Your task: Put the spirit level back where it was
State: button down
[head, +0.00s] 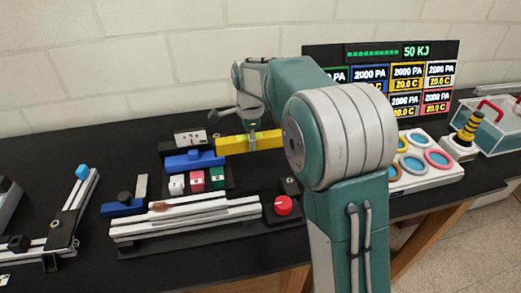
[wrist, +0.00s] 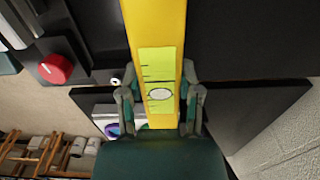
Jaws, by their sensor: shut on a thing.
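The yellow spirit level (head: 236,144) is held level above the black bench, behind and above the small blocks in the head view. My gripper (head: 253,125) is shut on it from above, near its middle. In the wrist view the spirit level (wrist: 156,25) runs up the picture, with its green vial window and bubble showing. My gripper's fingers (wrist: 160,95) stand on either side of it. Its right part is near my arm in the head view, and its far end is cut off in the wrist view.
A blue block (head: 194,161) and small white, red and green blocks (head: 197,181) sit below left. Silver extrusions (head: 185,218) lie in front, beside a red knob (head: 283,205). A display panel (head: 380,60) and a white tray with coloured rings (head: 425,160) stand at right.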

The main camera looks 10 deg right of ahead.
send_over(263, 155)
jog(key=s, duration=0.1)
notch_tip(263, 155, down, 6)
jog(key=shift+s+d+r, duration=0.1)
jog(key=shift+d, duration=0.05)
jog(key=shift+w+a+f, duration=0.3)
jog(key=shift+f, duration=0.15)
jog(key=f, duration=0.3)
jog(key=shift+w+f, duration=0.15)
jog(key=shift+w, duration=0.1)
jog(key=shift+d+f, duration=0.25)
jog(key=shift+d, duration=0.15)
jog(key=shift+c, duration=2)
grip_release()
jog(key=shift+a, duration=0.1)
jog(key=shift+o, duration=0.5)
jog(key=shift+a, duration=0.25)
